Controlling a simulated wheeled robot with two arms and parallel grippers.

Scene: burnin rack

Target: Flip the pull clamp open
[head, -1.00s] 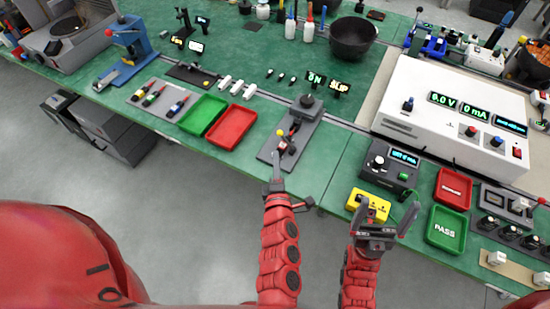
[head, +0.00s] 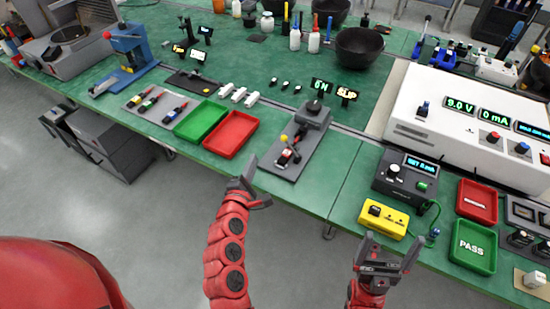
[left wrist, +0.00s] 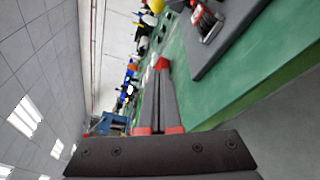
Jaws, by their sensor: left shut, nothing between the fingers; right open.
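The pull clamp (head: 289,154), with a red handle and a yellow ball, sits on a grey base plate (head: 283,171) near the front edge of the green bench. It also shows at the top right of the left wrist view (left wrist: 207,20). My left gripper (head: 250,182) is shut and empty, in front of the bench edge, left of and nearer than the clamp, not touching it. Its closed fingers show in the left wrist view (left wrist: 158,100). My right gripper (head: 391,256) is open and empty, in front of the bench, to the right.
A red tray (head: 230,134) and a green tray (head: 200,122) lie left of the clamp plate. A yellow box (head: 383,219) and a dark meter (head: 405,174) stand to its right. The floor strip before the bench is free.

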